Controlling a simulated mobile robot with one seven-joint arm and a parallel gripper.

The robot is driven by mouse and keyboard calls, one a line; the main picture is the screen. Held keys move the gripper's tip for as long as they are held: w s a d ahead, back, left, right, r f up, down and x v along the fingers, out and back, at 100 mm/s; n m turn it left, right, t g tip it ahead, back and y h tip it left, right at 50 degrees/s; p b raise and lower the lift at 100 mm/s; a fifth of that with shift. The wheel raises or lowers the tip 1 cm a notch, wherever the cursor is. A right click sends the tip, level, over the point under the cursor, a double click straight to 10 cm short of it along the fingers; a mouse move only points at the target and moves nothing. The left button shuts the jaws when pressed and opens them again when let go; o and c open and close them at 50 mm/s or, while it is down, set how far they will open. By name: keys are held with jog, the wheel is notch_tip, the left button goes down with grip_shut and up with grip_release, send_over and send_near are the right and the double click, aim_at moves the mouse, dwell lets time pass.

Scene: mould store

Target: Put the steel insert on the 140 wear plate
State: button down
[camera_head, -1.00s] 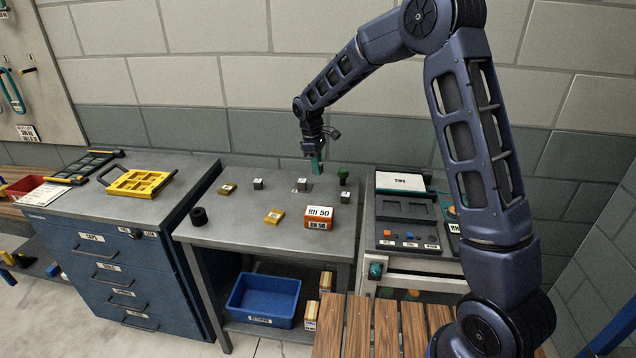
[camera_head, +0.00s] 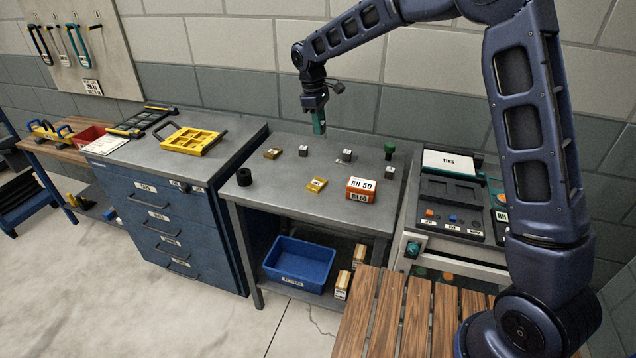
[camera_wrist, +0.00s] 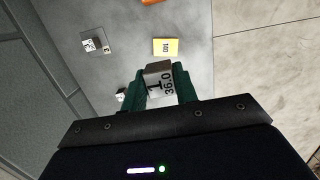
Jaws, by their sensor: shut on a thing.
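My gripper (camera_head: 319,126) is raised above the back of the grey bench, its green fingers pointing down. In the wrist view my gripper (camera_wrist: 160,90) is shut on a steel insert (camera_wrist: 158,80), a small grey block marked "1" and "36.0". The fingers mostly hide this block in the head view. A yellow plate (camera_wrist: 165,47), whose marking appears to read 140, lies flat on the bench, apart from the held insert. In the head view this yellow plate (camera_head: 317,184) lies left of the orange box, with nothing on it.
The orange "RH 50" box (camera_head: 361,189) stands near the yellow plate.

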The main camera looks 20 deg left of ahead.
aim_at(318, 183)
jog(key=shift+s+a+f, duration=0.2)
jog(key=shift+s+a, duration=0.05)
jog(key=shift+a, duration=0.05)
notch_tip(318, 183, down, 20)
jog(key=shift+r, duration=0.25)
jog(key=shift+f, duration=0.1)
jog(key=c, duration=1.1)
grip_release()
jog(key=r, duration=0.4)
jog(key=a+r, duration=0.1)
jog(key=r, duration=0.3)
jog(key=a+r, duration=0.1)
jog(key=r, duration=0.3)
